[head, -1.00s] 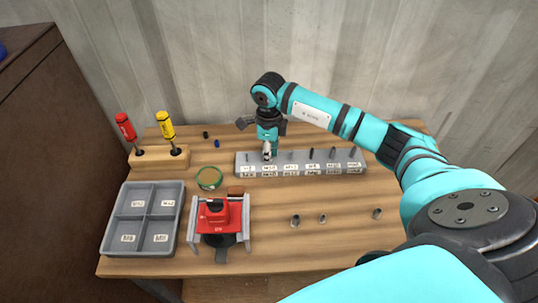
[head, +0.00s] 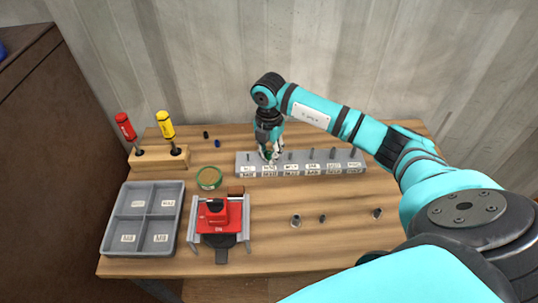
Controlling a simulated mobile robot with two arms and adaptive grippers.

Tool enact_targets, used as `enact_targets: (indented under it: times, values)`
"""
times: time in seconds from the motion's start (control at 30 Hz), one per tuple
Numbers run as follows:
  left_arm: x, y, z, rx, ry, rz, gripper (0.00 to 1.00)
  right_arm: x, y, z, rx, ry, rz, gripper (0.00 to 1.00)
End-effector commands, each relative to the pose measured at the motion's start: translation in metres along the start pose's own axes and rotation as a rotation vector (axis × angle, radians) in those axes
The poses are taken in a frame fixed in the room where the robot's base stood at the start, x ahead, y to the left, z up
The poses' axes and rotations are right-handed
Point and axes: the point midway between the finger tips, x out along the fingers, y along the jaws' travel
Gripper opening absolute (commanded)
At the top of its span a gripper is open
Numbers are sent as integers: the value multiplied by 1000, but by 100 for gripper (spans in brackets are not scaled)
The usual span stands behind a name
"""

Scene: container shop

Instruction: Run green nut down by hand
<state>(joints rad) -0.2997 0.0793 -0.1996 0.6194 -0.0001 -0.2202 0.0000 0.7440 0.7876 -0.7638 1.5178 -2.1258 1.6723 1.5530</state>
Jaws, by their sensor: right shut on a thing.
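A grey block (head: 318,167) with a row of upright studs and white labels stands at the back middle of the table. My right gripper (head: 269,155) points down over a stud near the left end of this block. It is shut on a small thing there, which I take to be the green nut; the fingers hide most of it. I cannot tell how far down the stud it sits. My left gripper is not in view.
A red tool on a grey stand (head: 220,218), a divided grey tray (head: 126,222) and a green round dish (head: 209,178) stand left. A wooden block (head: 157,158) holds red and yellow screwdrivers. Small metal pieces (head: 296,221) lie in front. Two small dark pieces (head: 217,143) lie at the back.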

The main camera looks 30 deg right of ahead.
Motion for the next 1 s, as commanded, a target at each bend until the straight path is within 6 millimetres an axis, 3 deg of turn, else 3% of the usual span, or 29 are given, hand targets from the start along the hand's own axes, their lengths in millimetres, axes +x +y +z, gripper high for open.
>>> enact_targets:
  times: [0.17, 0.37, 0.4, 0.6, 0.77, 0.87, 1.0]
  values:
    - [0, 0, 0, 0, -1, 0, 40, 1, 0, 0, 262, 0, 0, 0]
    - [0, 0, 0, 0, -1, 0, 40, 0, 0, 0, 298, -1, 0, 0]
    - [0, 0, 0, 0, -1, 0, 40, 0, 0, 0, 297, -1, 0, 20]
    - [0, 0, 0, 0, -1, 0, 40, 0, 0, 0, 295, 0, 0, 44]
    - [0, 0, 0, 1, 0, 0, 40, 0, 0, 0, 295, 0, 0, 44]
    - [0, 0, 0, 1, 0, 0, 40, 0, 0, 0, 295, 0, 0, 32]
    - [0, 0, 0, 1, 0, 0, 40, 0, 0, 0, 294, 0, 0, 30]
